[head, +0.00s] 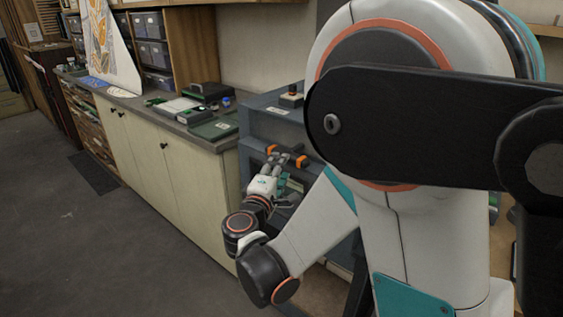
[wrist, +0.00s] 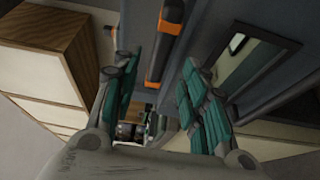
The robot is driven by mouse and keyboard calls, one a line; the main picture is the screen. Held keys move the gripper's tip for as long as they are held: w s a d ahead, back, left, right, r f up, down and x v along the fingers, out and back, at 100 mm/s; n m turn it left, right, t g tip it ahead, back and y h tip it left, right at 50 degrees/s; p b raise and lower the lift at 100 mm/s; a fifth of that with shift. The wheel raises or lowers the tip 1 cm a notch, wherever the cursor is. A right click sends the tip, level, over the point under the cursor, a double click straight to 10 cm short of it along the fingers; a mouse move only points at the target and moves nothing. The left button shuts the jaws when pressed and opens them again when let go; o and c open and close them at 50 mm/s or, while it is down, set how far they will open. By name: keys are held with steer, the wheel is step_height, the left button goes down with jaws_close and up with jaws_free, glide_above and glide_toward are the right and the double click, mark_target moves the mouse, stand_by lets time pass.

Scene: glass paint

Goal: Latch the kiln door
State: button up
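The blue-grey kiln (head: 262,124) stands at the end of the counter, partly hidden behind my arm. Its front carries a dark latch handle with orange parts (head: 273,150). In the wrist view the handle (wrist: 160,48) is a black bar with orange sections, lying ahead between the two fingers. A small window (wrist: 250,58) in the kiln front shows to the right of it. My gripper (head: 279,162) is at the kiln front, close below the handle. Its teal-padded fingers (wrist: 163,88) are apart, with no grip on the bar visible. Contact with the handle cannot be told.
A cream cabinet with a grey worktop (head: 188,124) runs left of the kiln, holding trays and a dark case (head: 205,91). A dark control box (head: 291,97) sits on the kiln. The grey floor (head: 90,235) at left is open, apart from a dark mat (head: 94,172).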

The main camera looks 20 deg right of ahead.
steer(key=b+x, duration=0.1)
steer(key=x, duration=0.4)
steer(key=shift+w+d, duration=0.2)
steer(key=shift+w, duration=0.15)
steer(key=shift+c, duration=0.2)
jaws_close()
